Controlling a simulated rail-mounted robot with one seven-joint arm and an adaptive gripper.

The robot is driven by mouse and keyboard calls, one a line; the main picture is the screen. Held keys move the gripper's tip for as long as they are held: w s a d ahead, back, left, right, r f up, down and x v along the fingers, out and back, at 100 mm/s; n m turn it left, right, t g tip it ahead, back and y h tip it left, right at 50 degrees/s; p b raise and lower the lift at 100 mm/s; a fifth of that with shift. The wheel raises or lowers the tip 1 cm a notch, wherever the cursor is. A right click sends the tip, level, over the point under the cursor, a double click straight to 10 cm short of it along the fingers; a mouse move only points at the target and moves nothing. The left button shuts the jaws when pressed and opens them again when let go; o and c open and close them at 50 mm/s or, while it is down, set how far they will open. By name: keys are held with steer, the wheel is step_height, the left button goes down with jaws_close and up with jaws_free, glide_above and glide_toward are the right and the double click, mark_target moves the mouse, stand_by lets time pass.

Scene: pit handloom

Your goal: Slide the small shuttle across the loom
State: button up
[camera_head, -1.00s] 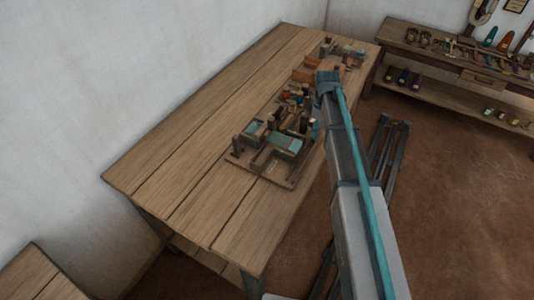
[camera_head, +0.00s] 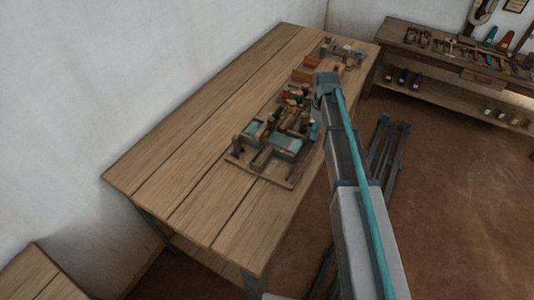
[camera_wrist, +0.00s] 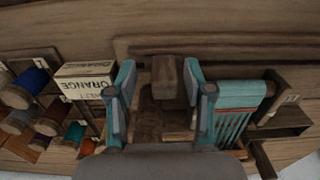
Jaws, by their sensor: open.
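My gripper (camera_wrist: 160,88) is open, with its two teal-and-grey fingers spread apart in the wrist view. A brown wooden block (camera_wrist: 168,78) shows between the fingers; I cannot tell whether they touch it. I cannot tell whether this block is the small shuttle. The loom's teal threads (camera_wrist: 236,105) lie just right of the right finger. In the head view the loom (camera_head: 284,145) sits on the long table, with teal cloth on wooden parts. My arm stretches over the table's right edge there and the gripper's tips are hard to make out.
In the wrist view, a box marked ORANGE (camera_wrist: 86,75) and several spools, one blue (camera_wrist: 33,80), lie left of my gripper. In the head view, the long table's (camera_head: 185,150) left side is bare. A shelf bench (camera_head: 425,92) with tools stands at the back right.

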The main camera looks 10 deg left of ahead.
steer(key=shift+r+p, duration=1.85)
steer(key=shift+r, duration=1.45)
steer(key=s+d+f+m, duration=0.7)
steer(key=s+f, duration=0.2)
steer(key=s, duration=0.3)
steer(key=s+d+f+m, duration=0.7)
steer(key=s+f, duration=0.1)
steer(key=s, duration=0.5)
steer(key=s+f+g+b, duration=0.2)
steer(key=s+f+g, duration=0.1)
steer(key=s+f, duration=0.8)
steer(key=s+f+g+b, duration=0.2)
steer(key=s+f, duration=1)
steer(key=s, duration=0.6)
steer(key=shift+s+d+f+m+g, duration=0.2)
steer(key=shift+d+m+g, duration=0.1)
steer(key=shift+g, duration=0.6)
